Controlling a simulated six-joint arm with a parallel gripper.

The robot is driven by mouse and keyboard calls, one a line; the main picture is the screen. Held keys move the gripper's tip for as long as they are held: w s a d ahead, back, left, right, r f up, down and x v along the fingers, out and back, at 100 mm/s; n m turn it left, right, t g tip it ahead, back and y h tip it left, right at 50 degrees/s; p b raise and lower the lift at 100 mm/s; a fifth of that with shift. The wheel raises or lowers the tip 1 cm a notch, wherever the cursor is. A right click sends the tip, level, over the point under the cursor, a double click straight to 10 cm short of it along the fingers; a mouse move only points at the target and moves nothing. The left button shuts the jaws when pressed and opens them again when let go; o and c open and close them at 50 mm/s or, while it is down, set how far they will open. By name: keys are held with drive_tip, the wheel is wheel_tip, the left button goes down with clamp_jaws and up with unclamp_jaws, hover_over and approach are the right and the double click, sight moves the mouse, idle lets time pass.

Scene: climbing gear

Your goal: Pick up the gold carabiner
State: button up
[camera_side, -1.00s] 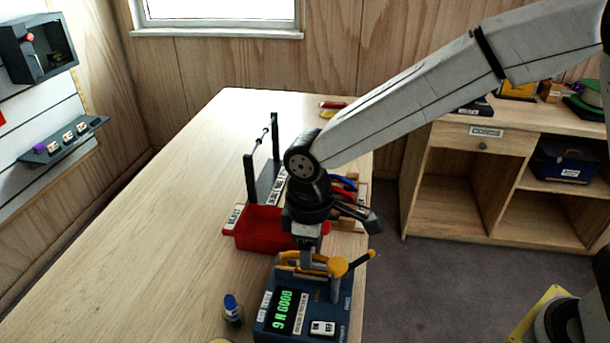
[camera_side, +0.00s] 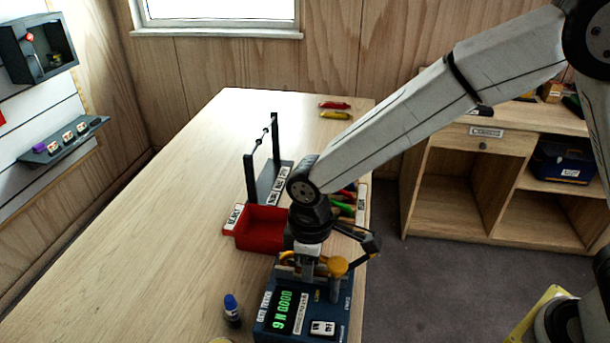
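The gold carabiner (camera_side: 287,262) seems to be the gold piece on top of the blue gate tester (camera_side: 268,318), mostly hidden behind my gripper. My gripper (camera_side: 307,272) points down at the top of the tester, right at the carabiner. Its fingertips are small and partly hidden, so I cannot tell whether they are open or shut on the carabiner.
A red bin (camera_side: 262,232) stands behind the tester, with a dark rack (camera_side: 262,180) beyond it. A tray of coloured carabiners (camera_side: 361,203) is partly behind my arm. A blue-capped bottle (camera_side: 231,308) stands left of the tester. The table's left side is clear.

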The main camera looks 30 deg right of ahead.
clamp_jaws()
idle(1.2)
